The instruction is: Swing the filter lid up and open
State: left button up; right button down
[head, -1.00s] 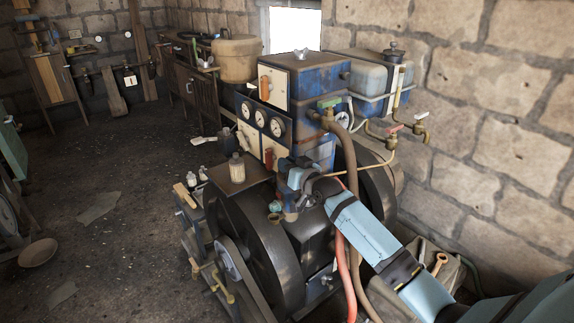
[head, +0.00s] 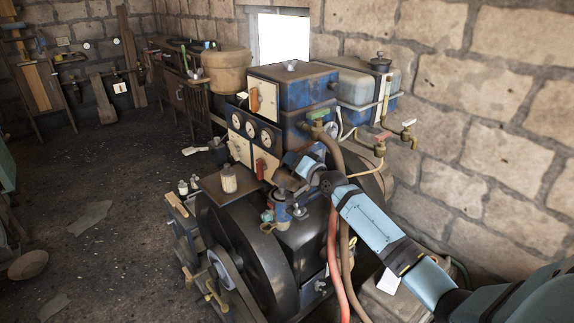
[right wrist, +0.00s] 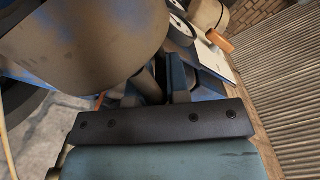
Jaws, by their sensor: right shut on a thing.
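The small blue filter body (head: 283,213) stands on top of the engine, beside the dark flywheel. My right gripper (head: 286,187) is just above it and shut on a dark piece that looks like the filter lid. The lid's shape and angle are too small to make out in the head view. In the right wrist view, my right gripper's fingers (right wrist: 165,82) are close together, partly hidden by the wrist plate. A large, worn, brown-and-blue round part fills the upper left there; I cannot tell whether it is the lid. My left gripper is out of view.
A blue box with gauges (head: 262,130) rises behind the filter. A small tin (head: 228,179) stands on a shelf to its left. A brown hose (head: 345,230) and a red hose (head: 333,255) run down close to my right forearm. Open floor lies left.

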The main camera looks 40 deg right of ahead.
jog(key=shift+w+d+m+b, duration=0.1)
jog(key=shift+d+m+b, duration=0.25)
jog(key=shift+d+m, duration=0.95)
jog(key=c, duration=1.2)
grip_release()
jog(key=shift+a+r, duration=0.1)
jog(key=shift+a, duration=0.05)
jog(key=shift+o, duration=0.2)
jog(key=s+d, duration=0.1)
jog(key=s, duration=1.2)
jog(key=shift+s+b, duration=0.35)
jog(key=shift+b, duration=0.1)
